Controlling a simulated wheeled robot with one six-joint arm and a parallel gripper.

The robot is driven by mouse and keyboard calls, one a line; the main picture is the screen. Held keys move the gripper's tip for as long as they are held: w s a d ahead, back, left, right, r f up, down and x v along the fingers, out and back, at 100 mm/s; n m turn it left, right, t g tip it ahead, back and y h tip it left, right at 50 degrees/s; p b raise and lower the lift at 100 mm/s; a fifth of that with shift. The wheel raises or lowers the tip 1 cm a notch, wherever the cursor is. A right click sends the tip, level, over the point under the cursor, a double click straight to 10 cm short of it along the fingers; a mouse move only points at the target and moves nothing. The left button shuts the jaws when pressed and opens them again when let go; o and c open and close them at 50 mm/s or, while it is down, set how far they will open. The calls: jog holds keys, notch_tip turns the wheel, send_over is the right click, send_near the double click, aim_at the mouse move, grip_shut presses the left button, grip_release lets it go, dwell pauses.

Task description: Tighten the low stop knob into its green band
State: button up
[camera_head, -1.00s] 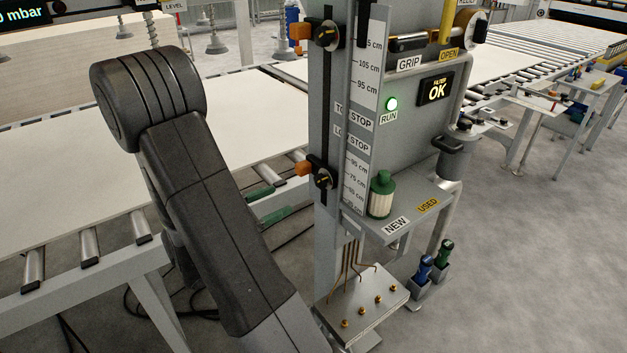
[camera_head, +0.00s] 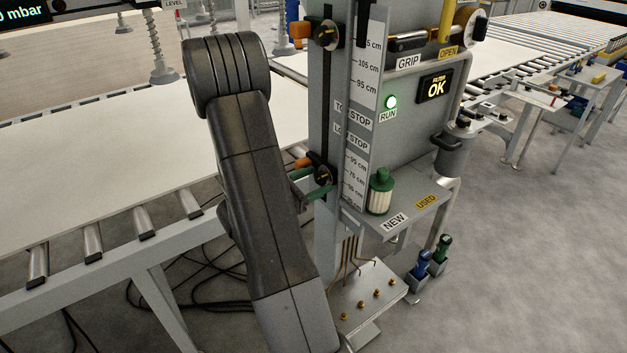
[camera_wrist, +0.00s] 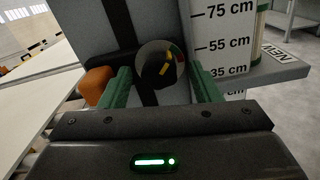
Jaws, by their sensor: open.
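The low stop knob (camera_head: 322,174) is black with a yellow pointer mark and sits on the lower part of the column's slotted rail. In the wrist view the knob (camera_wrist: 150,72) stands before a round dial with yellow, red and green bands; the green band (camera_wrist: 182,72) is at the dial's right edge. The pointer mark does not appear to be on green, though its exact direction is hard to read. My gripper (camera_wrist: 161,76) is open, with its green fingers on either side of the knob and gaps showing. In the head view my gripper (camera_head: 312,191) is partly hidden by my arm.
An orange block (camera_wrist: 97,84) sits just left of my left finger. A similar upper knob (camera_head: 326,34) is higher on the rail. The shelf (camera_head: 410,207) with a green-capped filter (camera_head: 380,192) juts out at right. A roller conveyor (camera_head: 145,222) lies to the left.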

jog(key=c, duration=1)
jog(key=shift+f+m+b, duration=0.3)
jog(key=shift+m+b, duration=0.2)
jog(key=shift+b, duration=0.75)
jog(key=shift+r+m+b, duration=0.2)
jog(key=shift+m+b, duration=0.4)
jog(key=shift+b, duration=0.35)
jog(key=shift+r, duration=0.1)
jog(key=o, duration=1)
jog(key=shift+a, duration=0.1)
jog(key=b+v, duration=0.1)
jog(key=v, duration=1.2)
jog(key=shift+s+a, duration=0.25)
jog(key=shift+d, duration=0.1)
